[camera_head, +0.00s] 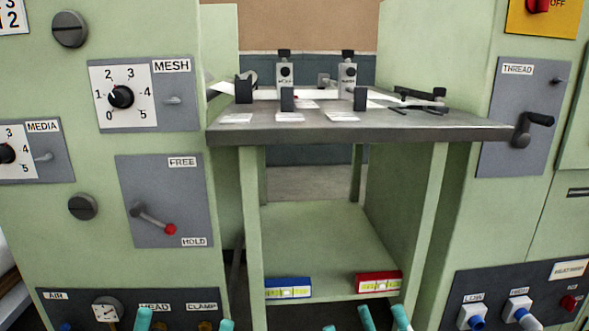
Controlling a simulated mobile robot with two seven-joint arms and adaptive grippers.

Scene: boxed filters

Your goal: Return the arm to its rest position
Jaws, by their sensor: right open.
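Only the teal fingertips of my grippers show, at the bottom edge. My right gripper (366,321) is right of centre, with its tips apart and nothing seen between them. My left gripper (185,324) is at the lower left, its two tips wide apart in front of the dark lower panel. The rest of both grippers is cut off by the frame. A blue filter box (288,288) and a red filter box (378,282) sit apart on the lower shelf (325,245), near its front edge. In the picture both grippers' tips lie below the boxes.
A grey bench top (360,133) above the shelf holds small fixtures (285,75), white labels and dark tools (420,98). Green cabinets with dials, a red-tipped lever (170,229) and a crank (533,127) flank it. The shelf behind the boxes is clear.

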